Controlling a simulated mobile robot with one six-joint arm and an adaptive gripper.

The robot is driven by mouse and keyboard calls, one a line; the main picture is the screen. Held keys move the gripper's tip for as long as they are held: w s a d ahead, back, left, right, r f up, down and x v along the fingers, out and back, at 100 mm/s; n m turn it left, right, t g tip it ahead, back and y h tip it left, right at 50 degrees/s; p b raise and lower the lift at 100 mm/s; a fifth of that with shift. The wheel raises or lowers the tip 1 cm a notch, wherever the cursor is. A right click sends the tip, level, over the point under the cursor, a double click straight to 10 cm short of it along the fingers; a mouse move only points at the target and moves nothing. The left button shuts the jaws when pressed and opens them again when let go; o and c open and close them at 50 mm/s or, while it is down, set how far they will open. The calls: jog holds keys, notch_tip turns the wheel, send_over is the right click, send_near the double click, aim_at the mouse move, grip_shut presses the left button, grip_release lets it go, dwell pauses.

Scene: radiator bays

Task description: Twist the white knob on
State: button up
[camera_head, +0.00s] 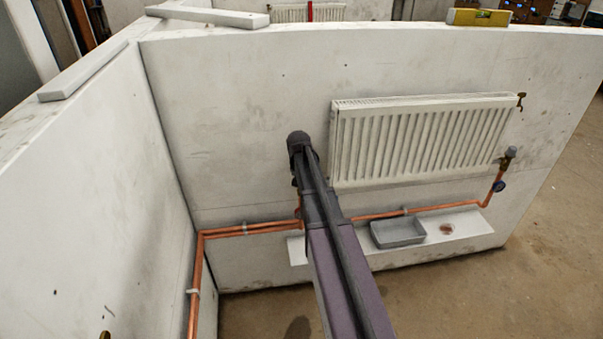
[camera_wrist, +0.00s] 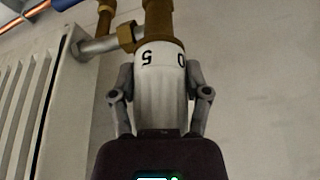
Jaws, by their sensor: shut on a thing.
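The white knob (camera_wrist: 160,85) shows in the wrist view, with the digits 0 and 5 on its upper band. It sits below a brass valve body (camera_wrist: 150,22) that joins a grey pipe from the radiator. My gripper (camera_wrist: 160,95) has one finger on each side of the knob and is shut on it. In the head view my arm hides the knob and my gripper, at the lower left corner of the radiator (camera_head: 425,138).
Copper pipes (camera_head: 250,229) run along the wall low down. A grey tray (camera_head: 398,233) stands on a white ledge (camera_head: 465,228) below the radiator. A side wall (camera_head: 95,200) stands to the left. A grey-capped valve (camera_head: 510,153) is at the radiator's right end.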

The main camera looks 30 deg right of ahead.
jog(key=shift+a+m+g+h, duration=0.1)
jog(key=shift+m+g+h, duration=0.25)
jog(key=shift+m, duration=0.8)
jog(key=shift+a+m+g+h, duration=0.1)
jog(key=shift+m+g+h, duration=0.2)
jog(key=shift+m, duration=0.85)
jog(key=o, duration=1.3)
jog(key=shift+d, duration=0.1)
jog(key=shift+r, duration=0.1)
jog(key=shift+w+r+p, duration=0.1)
jog(key=shift+r+p, duration=3.75)
jog(key=shift+p, duration=0.15)
